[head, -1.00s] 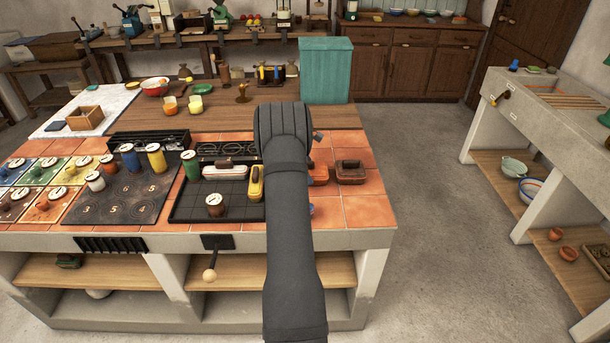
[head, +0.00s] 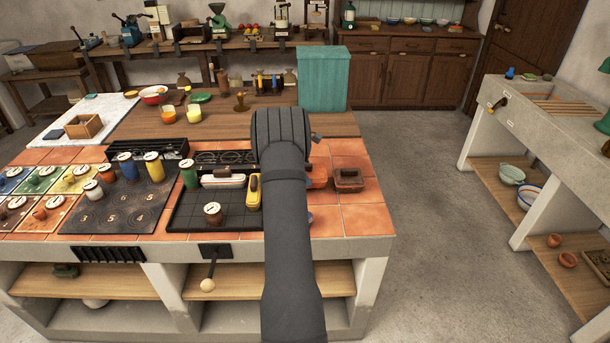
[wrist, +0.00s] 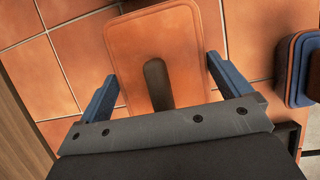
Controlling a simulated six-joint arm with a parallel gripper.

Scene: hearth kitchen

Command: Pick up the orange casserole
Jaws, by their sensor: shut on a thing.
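The orange casserole (wrist: 150,38) has an orange rounded rectangular top with a dark handle. In the wrist view it lies between the two blue fingers of my gripper (wrist: 162,68), one along each side. My gripper is shut on it. In the head view only a small orange part of the casserole (head: 318,177) shows to the right of my arm. I cannot tell whether the casserole is clear of the tiles.
A brown-red casserole (head: 348,181) stands close on the right. Bare tiles (head: 365,220) lie front right.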

